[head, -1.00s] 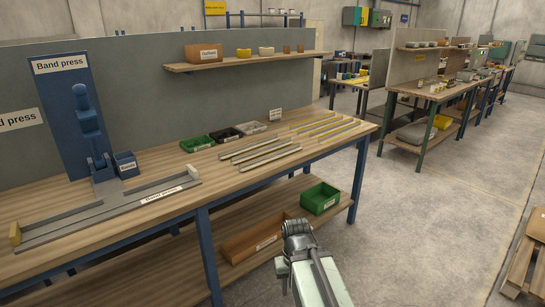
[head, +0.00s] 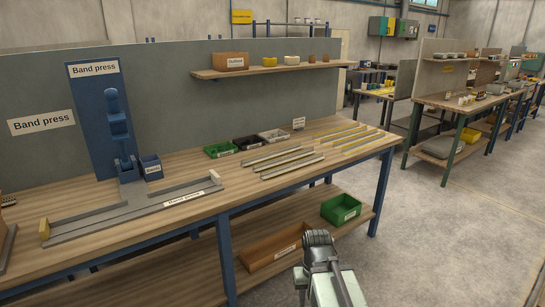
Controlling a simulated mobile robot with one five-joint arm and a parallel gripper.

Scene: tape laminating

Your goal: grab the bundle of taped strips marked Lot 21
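Several long grey strips (head: 283,160) lie side by side on the wooden bench, right of its middle. Several yellowish strips (head: 350,137) lie beyond them to the right. A small white label card (head: 299,123) stands behind the strips; its text is too small to read. I cannot make out a Lot 21 mark on any strip, or tell whether any are taped into a bundle. My arm shows at the bottom, in front of the bench and well apart from the strips. I cannot make out gripper fingers at its end.
A blue band press (head: 118,115) with a grey track (head: 130,208) fills the bench's left. Small green (head: 221,150), black and grey bins stand behind the strips. A shelf (head: 285,70) overhangs the back. A brown tray (head: 273,255) and green bin (head: 341,208) sit below. Floor right is clear.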

